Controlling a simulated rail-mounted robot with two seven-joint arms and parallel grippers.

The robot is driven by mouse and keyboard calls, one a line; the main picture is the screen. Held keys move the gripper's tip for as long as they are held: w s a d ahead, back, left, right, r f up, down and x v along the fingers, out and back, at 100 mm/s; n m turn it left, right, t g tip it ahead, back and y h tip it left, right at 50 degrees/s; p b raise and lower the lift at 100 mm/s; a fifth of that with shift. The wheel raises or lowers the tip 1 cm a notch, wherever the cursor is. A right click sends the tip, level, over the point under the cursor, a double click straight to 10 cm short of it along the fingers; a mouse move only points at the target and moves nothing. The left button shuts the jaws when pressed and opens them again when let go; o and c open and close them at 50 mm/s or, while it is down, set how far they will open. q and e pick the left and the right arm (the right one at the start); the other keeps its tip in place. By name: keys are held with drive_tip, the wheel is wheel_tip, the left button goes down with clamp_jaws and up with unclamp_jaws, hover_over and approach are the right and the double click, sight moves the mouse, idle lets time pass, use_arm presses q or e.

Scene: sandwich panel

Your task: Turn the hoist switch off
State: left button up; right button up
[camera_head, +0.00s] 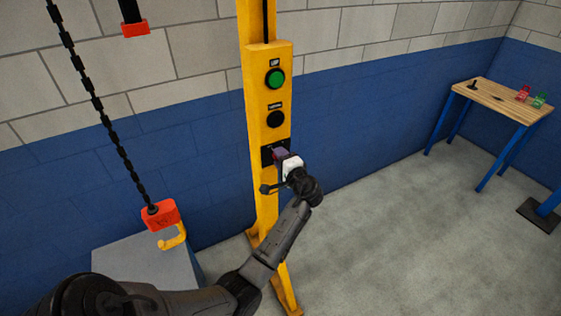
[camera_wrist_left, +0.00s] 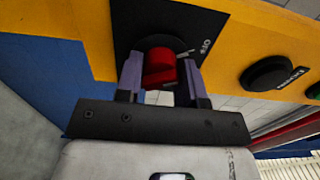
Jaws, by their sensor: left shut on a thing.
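The yellow hoist panel (camera_head: 282,62) stands on a yellow post. Its lowest control is a black switch plate (camera_head: 267,155), with a red switch knob (camera_wrist_left: 160,68) visible in the left wrist view. My left gripper (camera_head: 280,154) reaches the plate from the front. In the left wrist view its two purple-grey fingers (camera_wrist_left: 160,82) stand on either side of the red knob, shut on it. In the head view the gripper hides the knob. My right gripper is in neither view.
Above the switch are a green button (camera_head: 275,78) and a black button (camera_head: 275,118). A chain with a red block and yellow hook (camera_head: 172,236) hangs left over a grey block (camera_head: 135,258). A wooden-topped table (camera_head: 500,103) with small items stands far right. The floor between is clear.

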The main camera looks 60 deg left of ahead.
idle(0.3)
use_arm(q)
drive_tip(key=o, duration=0.9)
drive_tip(key=d, duration=1.3)
drive_tip(key=shift+s+d, duration=0.3)
drive_tip(key=shift+d, duration=0.1)
drive_tip(key=shift+n, duration=0.4)
